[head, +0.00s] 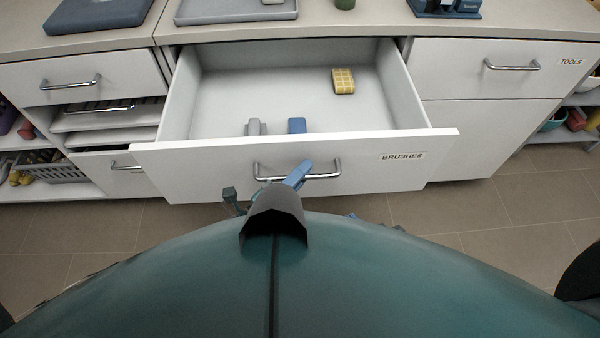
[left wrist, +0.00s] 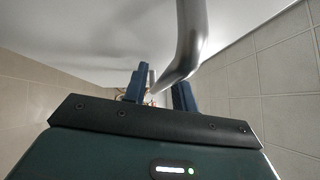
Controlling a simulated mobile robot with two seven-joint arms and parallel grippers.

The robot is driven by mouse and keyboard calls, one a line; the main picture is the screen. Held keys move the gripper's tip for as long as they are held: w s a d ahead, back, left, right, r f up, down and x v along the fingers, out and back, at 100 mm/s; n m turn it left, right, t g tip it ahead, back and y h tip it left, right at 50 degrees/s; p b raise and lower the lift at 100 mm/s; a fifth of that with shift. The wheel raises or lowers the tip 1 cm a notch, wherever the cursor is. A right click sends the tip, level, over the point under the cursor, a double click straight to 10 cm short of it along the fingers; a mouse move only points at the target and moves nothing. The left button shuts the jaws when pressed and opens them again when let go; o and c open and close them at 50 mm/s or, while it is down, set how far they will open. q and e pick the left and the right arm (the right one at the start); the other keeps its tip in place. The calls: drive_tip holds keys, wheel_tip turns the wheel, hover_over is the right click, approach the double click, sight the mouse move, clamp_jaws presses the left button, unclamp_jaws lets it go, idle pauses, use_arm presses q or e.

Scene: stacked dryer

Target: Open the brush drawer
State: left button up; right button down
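The brush drawer (head: 210,178), a white front labelled BRUSHES, is pulled far out of the cabinet. Inside lie a yellow checked block (head: 343,81), a grey item (head: 254,127) and a blue item (head: 297,125). Its metal bar handle (head: 325,176) is in front, and shows large in the left wrist view (left wrist: 189,35). My left gripper (head: 298,174) is at the handle, one blue finger overlapping the bar. In the left wrist view its two fingers (left wrist: 160,92) stand apart, with the handle's bend reaching between them and a gap beside it. My right gripper cannot be made out.
A TOOLS drawer (head: 503,79) is shut at the right, and another drawer (head: 85,79) is shut at the left. The countertop (head: 380,22) holds a grey tray (head: 235,11). Open shelves with items flank the cabinets. Tiled floor (head: 495,215) is bare at the right.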

use_arm(q)
drive_tip(key=shift+o, duration=0.4)
drive_tip(key=shift+s+a+f, duration=0.1)
drive_tip(key=shift+s+a, duration=0.1)
drive_tip(key=shift+s, duration=0.05)
drive_tip(key=b+v, duration=0.1)
drive_tip(key=v, duration=1.1)
drive_tip(key=shift+a, duration=0.25)
drive_tip(key=shift+s, duration=0.15)
